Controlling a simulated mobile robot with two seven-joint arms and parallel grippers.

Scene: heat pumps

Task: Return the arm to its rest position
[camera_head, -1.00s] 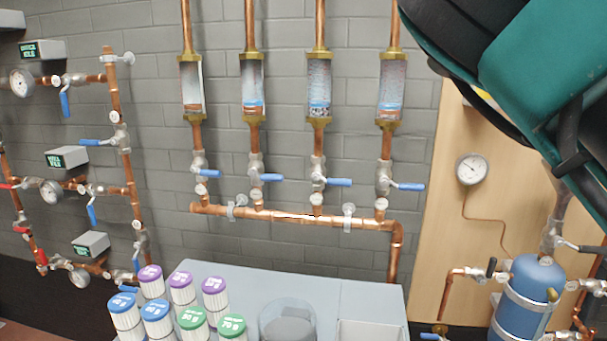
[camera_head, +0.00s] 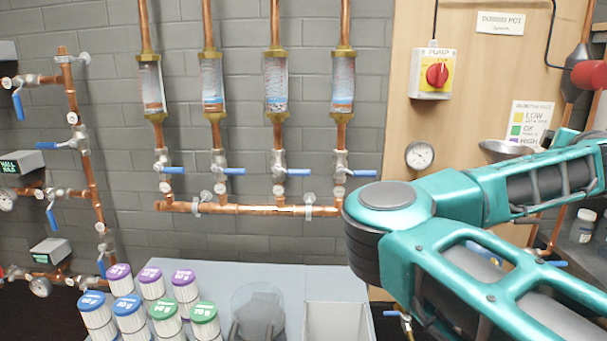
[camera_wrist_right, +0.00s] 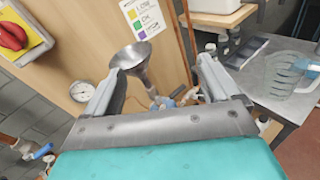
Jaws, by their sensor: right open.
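My right arm (camera_head: 440,225), teal with dark joints, comes in from the lower right of the head view and bends back toward the right edge. Its gripper is out of the head view. In the right wrist view my right gripper (camera_wrist_right: 162,68) is open, with its two grey fingers well apart and nothing held between them. A metal funnel (camera_wrist_right: 132,58) shows beyond the left finger. My left arm and left gripper are not in view.
A wooden panel with a pump switch (camera_head: 433,74) and gauge (camera_head: 419,155) stands behind my right arm. Copper pipes with blue-handled valves (camera_head: 298,172) line the wall. Capped bottles (camera_head: 130,317) and a clear beaker (camera_head: 257,300) stand front left. A jug (camera_wrist_right: 285,75) sits on a right-hand table.

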